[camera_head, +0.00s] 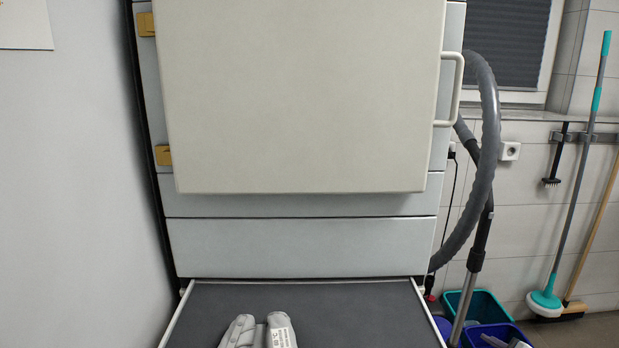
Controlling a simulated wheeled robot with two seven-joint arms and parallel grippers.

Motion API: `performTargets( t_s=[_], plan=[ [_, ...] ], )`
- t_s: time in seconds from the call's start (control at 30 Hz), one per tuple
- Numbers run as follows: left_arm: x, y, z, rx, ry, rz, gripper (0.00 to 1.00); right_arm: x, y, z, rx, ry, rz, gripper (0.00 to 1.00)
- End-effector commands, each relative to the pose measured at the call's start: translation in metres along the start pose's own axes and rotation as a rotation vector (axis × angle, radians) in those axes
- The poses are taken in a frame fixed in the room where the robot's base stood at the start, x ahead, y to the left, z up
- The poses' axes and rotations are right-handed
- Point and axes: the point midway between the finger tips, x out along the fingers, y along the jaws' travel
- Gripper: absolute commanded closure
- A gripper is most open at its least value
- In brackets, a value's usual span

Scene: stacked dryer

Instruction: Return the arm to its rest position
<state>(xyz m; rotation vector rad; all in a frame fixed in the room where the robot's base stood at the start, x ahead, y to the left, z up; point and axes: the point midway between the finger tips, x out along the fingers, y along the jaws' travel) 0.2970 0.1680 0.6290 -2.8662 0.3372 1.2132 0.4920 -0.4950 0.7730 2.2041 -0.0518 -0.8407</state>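A dark pull-out shelf (350,312) extends below the dryer.
A grey vacuum hose (488,150) curves beside the dryer on the right. Teal and blue buckets (483,306) stand below it. A mop (574,180) and a broom lean on the tiled wall. A plain wall (75,180) is close on the left.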

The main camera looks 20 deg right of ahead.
Motion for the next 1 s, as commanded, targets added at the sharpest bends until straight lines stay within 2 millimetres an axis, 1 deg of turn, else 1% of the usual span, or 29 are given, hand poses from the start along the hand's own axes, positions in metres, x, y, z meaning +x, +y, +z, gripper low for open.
performTargets(
  t_s=[0.03, 0.1, 0.2, 0.3, 0.47, 0.5, 0.77, 0.87, 0.97, 1.0],
  plan=[
    [0.0, 0.0, 0.0, 0.0, 0.0, 0.0, 1.0, -0.009, -0.034, 0.016, -0.039, -0.003, -0.067, 0.5],
    [0.0, 0.0, 0.0, 0.0, 0.0, 0.0, 1.0, -0.023, -0.07, 0.032, -0.081, 0.002, -0.144, 0.5],
    [0.0, 0.0, 0.0, 0.0, -0.001, 0.0, 1.0, -0.042, -0.112, 0.05, -0.124, 0.011, -0.235, 0.5],
    [0.0, 0.0, 0.001, 0.0, -0.001, 0.0, 1.0, -0.063, -0.147, 0.066, -0.155, 0.019, -0.313, 0.5],
    [-0.001, 0.0, 0.001, 0.0, -0.003, 0.001, 1.0, -0.097, -0.193, 0.088, -0.192, 0.034, -0.424, 0.5],
    [-0.001, 0.001, 0.002, -0.001, -0.003, 0.001, 1.0, -0.106, -0.204, 0.093, -0.2, 0.036, -0.451, 0.5],
    [-0.001, 0.001, 0.002, -0.001, -0.004, 0.001, 1.0, -0.123, -0.263, 0.071, 0.048, 0.033, -0.477, 0.5],
    [-0.001, 0.001, 0.002, -0.001, -0.004, 0.001, 1.0, -0.132, -0.288, 0.058, 0.16, 0.03, -0.489, 0.5],
    [-0.001, 0.001, 0.002, -0.001, -0.004, 0.001, 1.0, -0.143, -0.316, 0.038, 0.293, 0.026, -0.503, 0.5],
    [-0.001, 0.001, 0.002, -0.001, -0.004, 0.001, 1.0, -0.147, -0.327, 0.028, 0.349, 0.024, -0.508, 0.5]
  ],
)
